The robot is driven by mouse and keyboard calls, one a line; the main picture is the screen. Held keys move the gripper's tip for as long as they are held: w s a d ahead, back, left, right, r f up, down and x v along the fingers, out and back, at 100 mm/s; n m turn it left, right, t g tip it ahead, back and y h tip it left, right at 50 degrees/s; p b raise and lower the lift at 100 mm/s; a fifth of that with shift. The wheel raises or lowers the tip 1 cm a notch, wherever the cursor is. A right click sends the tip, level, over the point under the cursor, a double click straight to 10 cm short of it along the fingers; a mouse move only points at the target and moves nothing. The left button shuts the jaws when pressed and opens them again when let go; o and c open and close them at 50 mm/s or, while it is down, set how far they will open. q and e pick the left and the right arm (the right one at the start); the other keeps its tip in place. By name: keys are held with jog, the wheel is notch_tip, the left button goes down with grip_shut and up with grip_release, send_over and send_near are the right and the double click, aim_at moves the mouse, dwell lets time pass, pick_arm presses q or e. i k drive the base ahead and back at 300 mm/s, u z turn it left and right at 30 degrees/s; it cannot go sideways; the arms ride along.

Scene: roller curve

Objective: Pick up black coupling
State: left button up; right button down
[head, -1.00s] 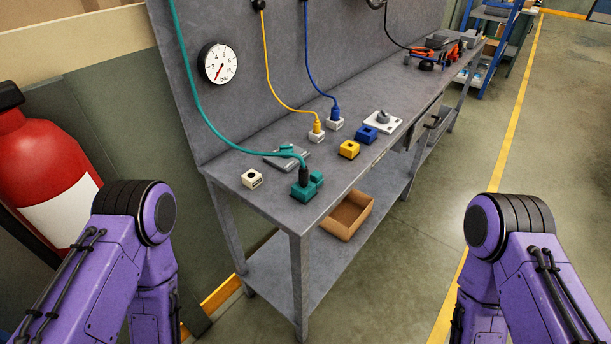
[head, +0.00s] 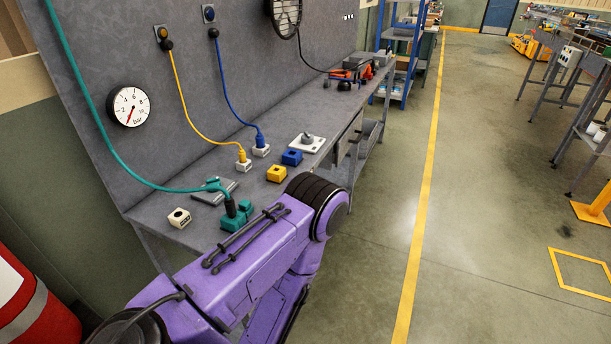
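The black coupling (head: 230,208) is at the end of the teal hose (head: 128,183), upright at a teal block (head: 236,222) on the near end of the grey workbench (head: 150,208). I cannot tell how firmly it sits there. My purple left arm comes in from the lower left and passes in front of the bench's near edge, close below the teal block in the picture. Neither gripper shows, so I cannot see whether they are open or shut.
A white block (head: 179,218), a yellow block (head: 277,174) and a blue block (head: 292,157) stand on the bench. Yellow (head: 200,124) and blue (head: 232,105) cables run to white sockets. A red extinguisher (head: 40,310) is at lower left.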

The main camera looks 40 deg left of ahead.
aim_at(229, 204)
jog(key=z, duration=0.3)
jog(key=i, duration=1.7)
jog(key=u, duration=3)
